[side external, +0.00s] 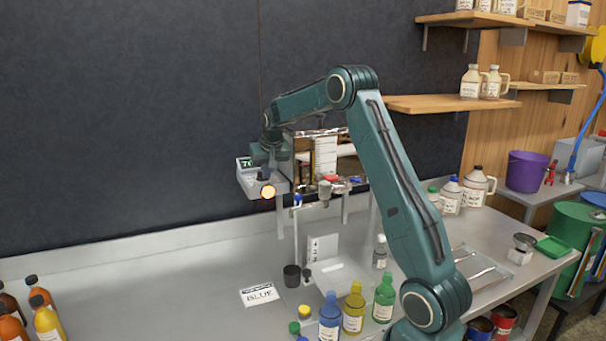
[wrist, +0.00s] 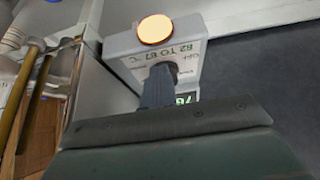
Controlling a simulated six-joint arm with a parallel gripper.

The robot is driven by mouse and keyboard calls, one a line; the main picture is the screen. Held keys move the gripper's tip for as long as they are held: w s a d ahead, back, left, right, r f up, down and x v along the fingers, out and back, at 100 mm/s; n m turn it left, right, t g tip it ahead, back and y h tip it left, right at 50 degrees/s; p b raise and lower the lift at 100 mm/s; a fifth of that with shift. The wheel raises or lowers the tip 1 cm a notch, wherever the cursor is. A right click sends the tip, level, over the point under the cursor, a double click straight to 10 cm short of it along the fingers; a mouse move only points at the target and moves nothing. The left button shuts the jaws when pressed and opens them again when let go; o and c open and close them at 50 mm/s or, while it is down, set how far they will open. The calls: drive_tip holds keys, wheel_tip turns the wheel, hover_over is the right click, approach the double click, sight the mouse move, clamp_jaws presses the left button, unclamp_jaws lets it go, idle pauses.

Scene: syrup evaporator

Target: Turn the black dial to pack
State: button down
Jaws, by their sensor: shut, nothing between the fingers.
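The control box (side external: 277,187) is grey-white and hangs at the back, left of the metal pan. It also shows in the wrist view (wrist: 128,42), with upside-down lettering that includes "82 TO 87 °C". A round orange light (side external: 268,192) glows on it, also seen in the wrist view (wrist: 155,29). The black dial (wrist: 172,68) is mostly hidden behind my fingers, so I cannot read its pointer. My gripper (wrist: 157,78) is shut, its tips right at the dial; whether they touch it is unclear. In the side view my gripper (side external: 264,172) is over the box. A green display (wrist: 186,99) is partly covered.
The shiny metal pan (side external: 305,160) stands just right of the box. The bench (side external: 170,290) is clear at left centre.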

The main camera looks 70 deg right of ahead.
drive_tip(key=shift+w+a, duration=0.15)
drive_tip(key=shift+w, duration=0.05)
drive_tip(key=shift+s+a, duration=0.3)
idle(0.3)
drive_tip(key=shift+r, duration=0.15)
drive_tip(key=shift+r, duration=2.9)
